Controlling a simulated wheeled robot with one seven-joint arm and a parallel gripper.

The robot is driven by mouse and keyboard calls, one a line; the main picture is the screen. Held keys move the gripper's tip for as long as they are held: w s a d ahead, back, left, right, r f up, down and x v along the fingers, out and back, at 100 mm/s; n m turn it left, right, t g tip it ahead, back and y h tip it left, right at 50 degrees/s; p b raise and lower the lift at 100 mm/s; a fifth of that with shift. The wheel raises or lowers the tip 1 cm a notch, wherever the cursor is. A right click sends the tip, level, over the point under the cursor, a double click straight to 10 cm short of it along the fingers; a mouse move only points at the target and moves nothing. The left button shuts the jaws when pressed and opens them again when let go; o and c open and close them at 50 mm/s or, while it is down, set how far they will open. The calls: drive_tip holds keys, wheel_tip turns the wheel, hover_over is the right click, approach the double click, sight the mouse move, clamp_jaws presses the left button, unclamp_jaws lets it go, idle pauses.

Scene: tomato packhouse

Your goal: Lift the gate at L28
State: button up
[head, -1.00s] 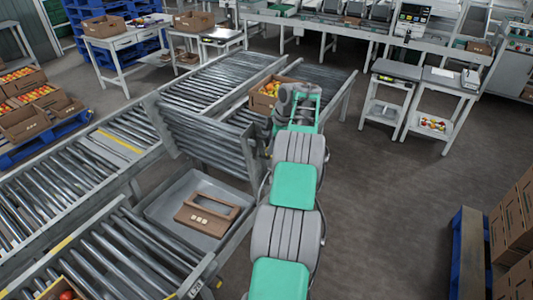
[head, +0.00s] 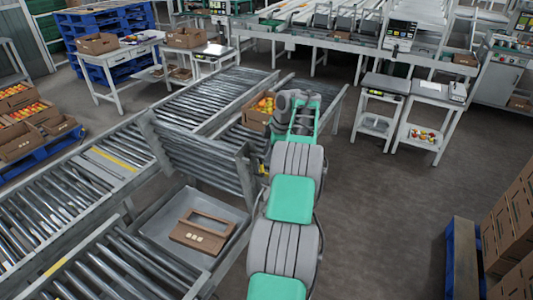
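The gate (head: 203,160) is a section of grey rollers in the conveyor line. It stands tilted up from the line, above a grey tray. My gripper (head: 262,168) is at the gate's right end, at the far end of my grey and green arm. My wrist and the gate's side rail hide most of it, so its fingers cannot be made out. No L28 label can be read.
A brown carton (head: 203,231) lies in the grey tray (head: 165,222) under the gate. A carton of tomatoes (head: 257,112) sits on the rollers behind the gate. Pallets with boxes (head: 508,225) stand at right. The floor (head: 385,205) right of my arm is clear.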

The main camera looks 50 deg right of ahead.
drive_tip(key=shift+p+v, duration=1.8)
drive_tip(key=shift+v, duration=0.75)
drive_tip(key=shift+d, duration=0.1)
